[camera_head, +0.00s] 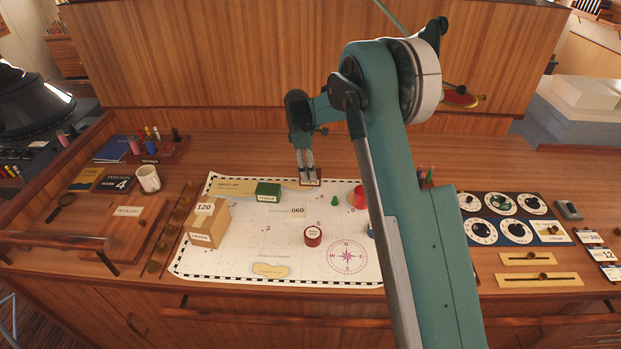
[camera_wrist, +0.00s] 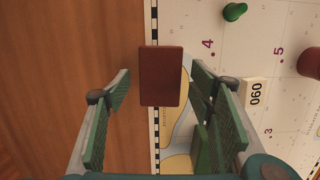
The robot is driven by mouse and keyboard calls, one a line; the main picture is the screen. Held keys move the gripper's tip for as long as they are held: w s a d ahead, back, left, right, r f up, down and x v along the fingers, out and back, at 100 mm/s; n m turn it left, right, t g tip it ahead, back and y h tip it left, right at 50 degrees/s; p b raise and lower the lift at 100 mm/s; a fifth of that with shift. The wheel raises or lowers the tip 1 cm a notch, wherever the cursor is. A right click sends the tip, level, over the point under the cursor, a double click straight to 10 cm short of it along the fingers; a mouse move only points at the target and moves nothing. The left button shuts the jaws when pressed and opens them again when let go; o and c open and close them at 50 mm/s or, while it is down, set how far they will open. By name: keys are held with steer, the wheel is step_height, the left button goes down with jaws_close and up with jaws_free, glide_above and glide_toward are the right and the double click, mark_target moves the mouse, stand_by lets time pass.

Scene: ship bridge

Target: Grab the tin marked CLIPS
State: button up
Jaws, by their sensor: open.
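A small reddish-brown box-shaped tin (camera_wrist: 161,76) lies between and beyond my fingers in the wrist view, across the chart's border. In the head view it is mostly hidden under my gripper (camera_head: 307,176), with a thin reddish edge showing; I cannot read any marking on it. My gripper (camera_wrist: 162,90) is open and empty, its fingers spread on either side of the tin and pointing down. A green box (camera_head: 268,192) with a white label stands left of it; its lettering is hard to read. A round dark-red tin (camera_head: 313,236) sits nearer the front, its label unclear.
The chart (camera_head: 220,262) covers the middle of the desk. A cardboard box marked 120 (camera_head: 208,222), a 060 card (camera_head: 297,211), a green pawn (camera_head: 334,200) and a red cup (camera_head: 360,197) stand on it. The green box is close to one finger. Dial panels (camera_head: 502,217) lie right.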

steer(key=shift+d+f, duration=0.2)
steer(key=shift+f, duration=1.6)
steer(key=shift+f, duration=0.25)
steer(key=shift+c, duration=0.7)
steer(key=c, duration=1)
